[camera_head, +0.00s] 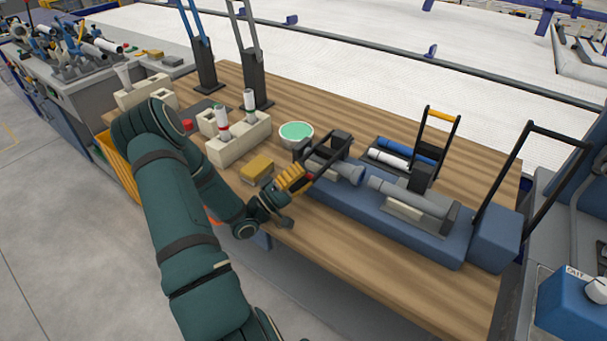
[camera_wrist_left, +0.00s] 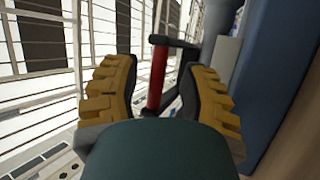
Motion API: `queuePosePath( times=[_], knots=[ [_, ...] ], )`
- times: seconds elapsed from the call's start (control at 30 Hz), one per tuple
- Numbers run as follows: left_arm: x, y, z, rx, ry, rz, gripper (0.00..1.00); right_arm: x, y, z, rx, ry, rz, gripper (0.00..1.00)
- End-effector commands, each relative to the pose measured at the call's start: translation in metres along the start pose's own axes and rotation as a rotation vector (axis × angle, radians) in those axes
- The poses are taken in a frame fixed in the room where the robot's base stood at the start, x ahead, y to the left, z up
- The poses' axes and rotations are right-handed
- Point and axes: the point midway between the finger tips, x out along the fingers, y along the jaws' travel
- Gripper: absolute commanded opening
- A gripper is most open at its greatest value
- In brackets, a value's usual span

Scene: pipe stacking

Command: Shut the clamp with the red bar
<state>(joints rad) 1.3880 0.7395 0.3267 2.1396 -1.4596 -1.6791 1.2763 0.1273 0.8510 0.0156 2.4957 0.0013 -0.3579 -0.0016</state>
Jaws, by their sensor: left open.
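The clamp with the red bar stands at the left end of the blue fixture (camera_head: 395,226). Its black frame (camera_head: 331,160) leans toward the front left, low over the fixture's end. The red bar (camera_wrist_left: 157,80) shows in the left wrist view between the yellow finger pads, with clear space on its right side. In the head view only a small bit of red shows beside the fingers. My left gripper (camera_head: 293,180) is open around the bar; I cannot tell whether a pad touches it. A grey pipe (camera_head: 347,172) lies by this clamp. My right gripper is not in view.
Another grey pipe (camera_head: 408,194) lies on the fixture's right part. An upright clamp with a yellow bar (camera_head: 441,115) and a tall black frame (camera_head: 530,165) stand to the right. A green bowl (camera_head: 296,132), yellow block (camera_head: 257,168) and beige blocks (camera_head: 239,140) stand left.

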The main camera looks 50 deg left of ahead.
Motion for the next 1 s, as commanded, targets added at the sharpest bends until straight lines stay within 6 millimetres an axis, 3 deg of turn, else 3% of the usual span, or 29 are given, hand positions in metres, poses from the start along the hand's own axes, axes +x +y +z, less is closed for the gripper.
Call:
queuePosePath(
  times=[0.6, 1.0],
  knots=[
    [-0.105, 0.0, 0.0, 0.0, 0.002, -0.003, 0.43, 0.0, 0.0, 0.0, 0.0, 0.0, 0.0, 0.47],
    [-0.118, 0.0, 0.001, -0.001, 0.001, -0.002, 0.43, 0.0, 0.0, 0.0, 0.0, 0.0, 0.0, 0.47]
  ],
)
